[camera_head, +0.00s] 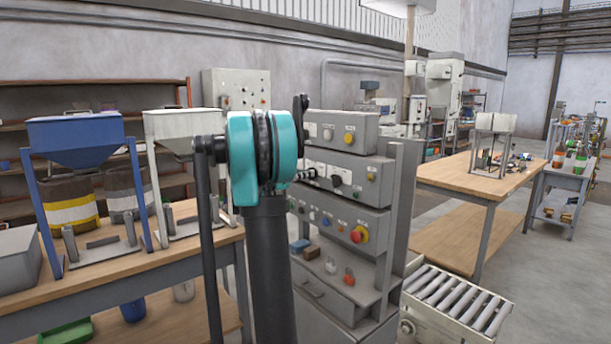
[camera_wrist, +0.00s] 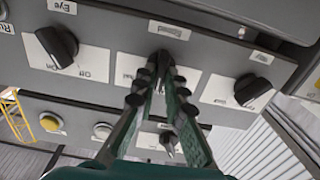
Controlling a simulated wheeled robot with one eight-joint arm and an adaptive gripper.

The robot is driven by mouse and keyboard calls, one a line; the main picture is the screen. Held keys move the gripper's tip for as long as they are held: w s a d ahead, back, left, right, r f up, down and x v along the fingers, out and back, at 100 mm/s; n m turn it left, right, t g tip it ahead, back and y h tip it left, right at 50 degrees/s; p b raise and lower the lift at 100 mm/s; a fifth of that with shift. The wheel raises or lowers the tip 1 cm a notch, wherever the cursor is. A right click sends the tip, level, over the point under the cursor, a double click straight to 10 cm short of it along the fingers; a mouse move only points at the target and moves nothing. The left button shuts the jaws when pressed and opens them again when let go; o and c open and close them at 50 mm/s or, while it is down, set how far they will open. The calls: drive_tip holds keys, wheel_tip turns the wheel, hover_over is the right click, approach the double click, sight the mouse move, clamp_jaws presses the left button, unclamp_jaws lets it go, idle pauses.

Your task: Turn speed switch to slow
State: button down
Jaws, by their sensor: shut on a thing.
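In the wrist view, the speed switch's white plate (camera_wrist: 127,66) sits mid-panel below a label that seems to read "Speed". My gripper (camera_wrist: 160,66) reaches up to this plate, its ribbed dark fingertips closed together on the speed switch. Most of the plate's lettering is covered too. In the head view, the grey control cabinet (camera_head: 345,209) stands behind my teal and black arm, which hides part of its panels.
In the wrist view, black rotary knobs flank the switch, one at left (camera_wrist: 57,45) and one at right (camera_wrist: 252,89). A yellow button (camera_wrist: 50,123) is on the lower panel. In the head view, a red emergency button (camera_head: 359,234) and a roller conveyor (camera_head: 455,298) are nearby.

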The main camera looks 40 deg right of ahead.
drive_tip(key=n, duration=0.9)
drive_tip(key=shift+w+f, duration=0.1)
drive_tip(key=shift+w, duration=0.05)
drive_tip(key=shift+n, duration=0.5)
drive_tip(key=c, duration=1.6)
unclamp_jaws()
drive_tip(key=shift+a, duration=0.1)
